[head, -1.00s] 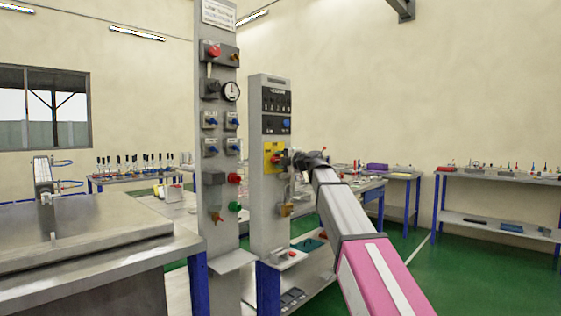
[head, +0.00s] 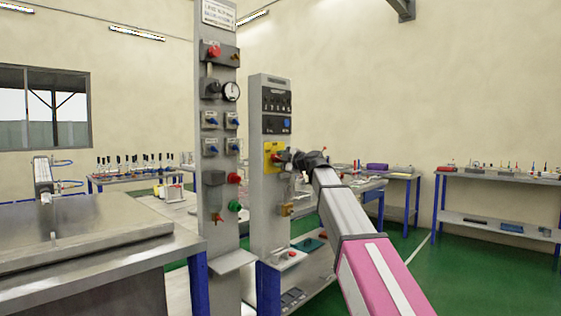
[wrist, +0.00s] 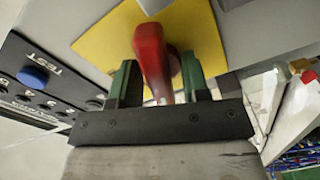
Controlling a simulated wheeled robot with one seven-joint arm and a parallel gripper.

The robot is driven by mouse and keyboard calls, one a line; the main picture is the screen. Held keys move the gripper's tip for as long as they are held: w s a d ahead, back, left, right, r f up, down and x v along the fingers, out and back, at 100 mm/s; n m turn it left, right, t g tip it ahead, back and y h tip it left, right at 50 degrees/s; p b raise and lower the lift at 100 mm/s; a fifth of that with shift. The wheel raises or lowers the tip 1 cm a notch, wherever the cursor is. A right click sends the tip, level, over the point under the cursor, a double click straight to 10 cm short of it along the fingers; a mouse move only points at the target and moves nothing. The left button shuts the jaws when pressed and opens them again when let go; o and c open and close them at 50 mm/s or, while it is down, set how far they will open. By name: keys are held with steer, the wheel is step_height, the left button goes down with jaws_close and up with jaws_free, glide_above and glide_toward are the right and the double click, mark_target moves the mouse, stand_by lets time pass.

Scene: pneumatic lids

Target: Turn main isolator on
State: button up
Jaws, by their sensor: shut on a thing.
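The main isolator is a red handle (wrist: 150,55) on a yellow plate (wrist: 100,42). In the head view the yellow plate (head: 269,150) is on the grey narrow column, below the black panels. My gripper (wrist: 161,78) has its two green fingers on either side of the red handle and is shut on it. In the wrist view the handle extends down between the fingers, slightly tilted. In the head view my gripper (head: 284,157) is at the plate's right side, and the handle is mostly hidden there.
A blue round button (wrist: 32,77) on a black panel marked TEST is left of the plate in the wrist view. A taller grey column (head: 218,130) with knobs and a gauge stands to the left. A steel bench (head: 80,235) is at the front left.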

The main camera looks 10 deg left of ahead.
steer(key=m, duration=1.3)
steer(key=shift+m, duration=0.3)
stand_by(0.4)
steer(key=o, duration=0.5)
steer(key=v, duration=1.1)
steer(key=shift+a, duration=0.1)
